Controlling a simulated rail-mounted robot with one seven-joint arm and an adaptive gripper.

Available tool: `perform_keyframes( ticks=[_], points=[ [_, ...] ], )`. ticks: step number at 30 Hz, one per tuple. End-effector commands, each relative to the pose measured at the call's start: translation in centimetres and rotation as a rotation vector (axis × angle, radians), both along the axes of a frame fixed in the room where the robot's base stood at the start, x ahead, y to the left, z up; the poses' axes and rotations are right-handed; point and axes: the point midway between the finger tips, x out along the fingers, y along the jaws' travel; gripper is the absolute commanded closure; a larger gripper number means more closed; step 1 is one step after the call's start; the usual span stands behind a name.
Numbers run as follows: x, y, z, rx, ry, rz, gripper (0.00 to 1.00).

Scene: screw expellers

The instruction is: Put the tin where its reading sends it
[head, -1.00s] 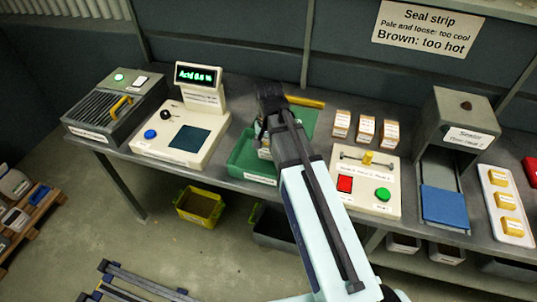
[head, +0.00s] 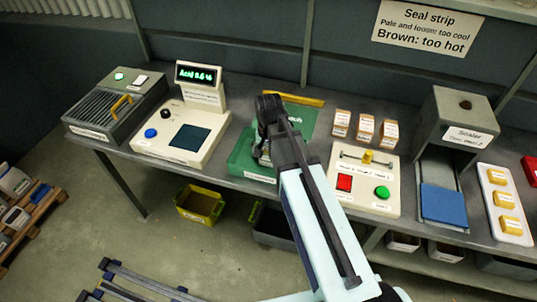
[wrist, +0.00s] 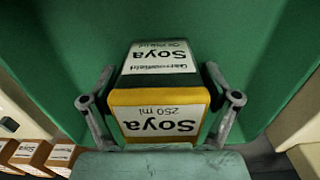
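The tin (wrist: 158,103) is a small box-shaped can with a yellow band and white labels reading "Soya" and "250 ml". It shows in the wrist view over a green surface. My gripper (wrist: 160,80) has one finger on each side of it, very close to its sides; I cannot tell if the pads press on it. In the head view my gripper (head: 262,150) points down at the green tray (head: 240,162), and the arm mostly hides the tin. The tester (head: 181,130) has a dark square pad and a lit screen (head: 197,74) reading "Acid", its number blurred.
Three labelled boxes (head: 364,128) stand right of the tray, behind a panel with a red and a green button (head: 365,180). The sealer (head: 460,125) has a blue plate. A grey slatted unit (head: 112,105) stands at left. A yellow crate (head: 200,203) is on the floor.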

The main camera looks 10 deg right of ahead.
Motion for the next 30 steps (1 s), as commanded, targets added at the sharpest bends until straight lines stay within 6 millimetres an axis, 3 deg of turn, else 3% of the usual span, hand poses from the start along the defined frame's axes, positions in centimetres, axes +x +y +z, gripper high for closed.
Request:
perform_keyframes(
  ticks=[14, 20, 30],
  points=[
    [0.1, 0.0, 0.7, 0.0, -0.001, 0.0, 0.07],
    [0.1, 0.0, 2.9, 0.0, -0.002, 0.0, 0.07],
    [0.2, 0.1, 8.6, 0.0, -0.004, 0.0, 0.07]
  ],
)
